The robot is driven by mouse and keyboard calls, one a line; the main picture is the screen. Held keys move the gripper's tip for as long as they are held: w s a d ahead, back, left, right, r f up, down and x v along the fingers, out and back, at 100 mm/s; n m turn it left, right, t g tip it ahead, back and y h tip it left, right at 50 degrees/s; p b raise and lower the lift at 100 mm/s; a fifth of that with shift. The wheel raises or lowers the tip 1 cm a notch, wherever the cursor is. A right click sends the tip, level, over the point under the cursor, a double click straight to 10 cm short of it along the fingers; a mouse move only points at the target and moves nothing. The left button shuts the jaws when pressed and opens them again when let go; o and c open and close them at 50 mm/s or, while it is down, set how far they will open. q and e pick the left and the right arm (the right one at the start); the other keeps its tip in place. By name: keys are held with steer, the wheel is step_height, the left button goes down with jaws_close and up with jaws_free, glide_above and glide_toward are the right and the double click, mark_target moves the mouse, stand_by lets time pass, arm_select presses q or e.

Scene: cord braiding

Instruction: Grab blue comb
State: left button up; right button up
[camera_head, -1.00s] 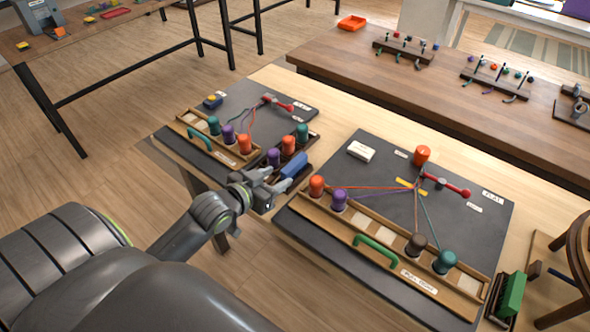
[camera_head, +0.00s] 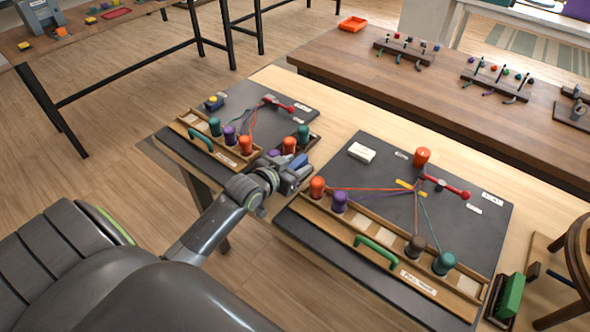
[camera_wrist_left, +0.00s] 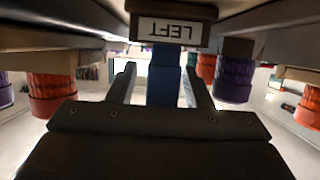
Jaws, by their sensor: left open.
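The blue comb (camera_head: 301,160) is at the front of the left board, beside a small dark rack, and is partly covered by my left gripper (camera_head: 292,172). In the left wrist view the blue comb (camera_wrist_left: 163,84) stands between the two fingers of my left gripper (camera_wrist_left: 161,92). The fingers are open, one on each side of it, with a gap showing on its right; contact on the left side is hard to tell. Above it in that view is a block with an upside-down "LEFT" label (camera_wrist_left: 168,28). My right gripper is not in view.
The dark rack holds a teal spool (camera_head: 303,133) and an orange spool (camera_head: 289,146) close to my gripper. The right board (camera_head: 460,210), with spools and a green handle (camera_head: 376,252), lies just to the right. Several spools hang near both sides in the wrist view.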

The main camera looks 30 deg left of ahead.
arm_select(q)
jaws_close()
